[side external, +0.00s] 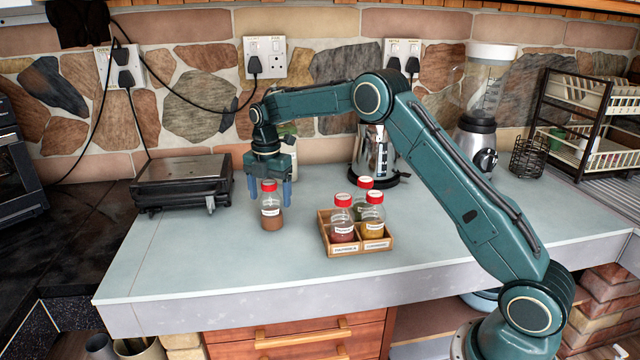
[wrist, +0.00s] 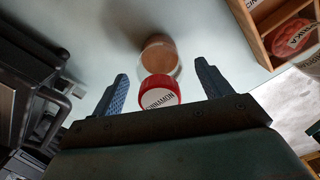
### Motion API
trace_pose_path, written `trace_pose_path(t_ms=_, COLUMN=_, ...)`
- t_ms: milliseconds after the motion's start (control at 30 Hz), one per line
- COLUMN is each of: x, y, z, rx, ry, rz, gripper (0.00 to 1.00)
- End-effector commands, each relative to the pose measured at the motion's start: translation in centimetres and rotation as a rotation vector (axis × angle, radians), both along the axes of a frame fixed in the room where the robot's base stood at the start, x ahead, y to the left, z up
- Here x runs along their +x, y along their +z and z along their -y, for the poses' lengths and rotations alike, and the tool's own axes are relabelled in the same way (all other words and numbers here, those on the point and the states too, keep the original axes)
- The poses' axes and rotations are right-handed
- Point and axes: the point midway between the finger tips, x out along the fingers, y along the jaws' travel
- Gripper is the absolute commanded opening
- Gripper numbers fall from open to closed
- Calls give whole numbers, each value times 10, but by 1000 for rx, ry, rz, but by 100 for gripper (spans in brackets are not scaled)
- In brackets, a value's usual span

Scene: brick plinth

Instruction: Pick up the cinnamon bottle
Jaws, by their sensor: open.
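The cinnamon bottle (side external: 271,208) stands upright on the pale counter, left of the spice rack. It is clear with a red cap and brown contents. In the wrist view its red cap (wrist: 160,91) reads "CINNAMON" and lies between the two blue fingers. My gripper (side external: 270,193) is open and points down over the bottle, with one finger on each side of the cap. In the wrist view my gripper (wrist: 161,77) shows gaps between both fingers and the cap.
A wooden spice rack (side external: 360,250) holding several red-capped bottles stands right of the cinnamon bottle. A black grill (side external: 182,180) is at left. A kettle (side external: 374,155) and a blender (side external: 482,110) stand behind. The counter (side external: 200,260) in front is clear.

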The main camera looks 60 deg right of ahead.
Motion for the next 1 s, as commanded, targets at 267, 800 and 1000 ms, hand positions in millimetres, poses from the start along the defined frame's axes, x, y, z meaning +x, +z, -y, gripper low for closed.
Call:
trace_pose_path(t_ms=267, x=0, y=0, z=0, rx=0, ry=0, rz=0, gripper=78)
trace_pose_path(t_ms=800, x=0, y=1, z=0, rx=0, ry=0, rz=1, gripper=26)
trace_pose_path(t_ms=1000, x=1, y=6, z=0, rx=-1, ry=0, rz=2, gripper=26)
